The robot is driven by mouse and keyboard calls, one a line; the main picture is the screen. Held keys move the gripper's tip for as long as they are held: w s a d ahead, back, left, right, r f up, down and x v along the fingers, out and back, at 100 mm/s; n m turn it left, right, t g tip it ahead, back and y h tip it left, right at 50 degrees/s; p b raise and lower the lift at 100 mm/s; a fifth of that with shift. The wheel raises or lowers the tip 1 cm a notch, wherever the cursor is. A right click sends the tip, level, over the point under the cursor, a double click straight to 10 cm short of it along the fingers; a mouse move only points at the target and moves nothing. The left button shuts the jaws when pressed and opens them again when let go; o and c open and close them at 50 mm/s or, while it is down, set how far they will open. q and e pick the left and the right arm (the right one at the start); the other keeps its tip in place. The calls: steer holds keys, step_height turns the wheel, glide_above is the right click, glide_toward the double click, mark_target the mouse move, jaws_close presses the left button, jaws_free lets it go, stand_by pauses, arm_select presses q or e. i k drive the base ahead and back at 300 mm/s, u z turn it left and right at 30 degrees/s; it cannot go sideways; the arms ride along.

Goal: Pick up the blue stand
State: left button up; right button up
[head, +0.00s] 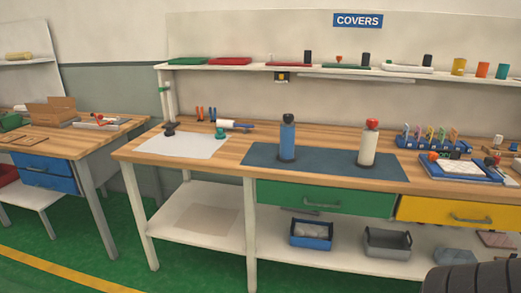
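A low blue rack (428,148) holding several coloured tools stands on the same bench farther right. I cannot tell for sure which of these is the blue stand. Neither gripper is in view.
A white cylinder with a red top (367,146) stands right of the blue one on the mat. A pale sheet (183,145) lies at the bench's left. A blue-edged tray (458,169) sits at right. A shelf (340,70) runs above; green floor (200,270) lies in front.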

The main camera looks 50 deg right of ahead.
mark_target(285, 155)
steer(key=u, duration=0.1)
steer(key=i, duration=1.65)
steer(key=z, duration=1.2)
steer(key=i, duration=1)
steer(key=z, duration=1.05)
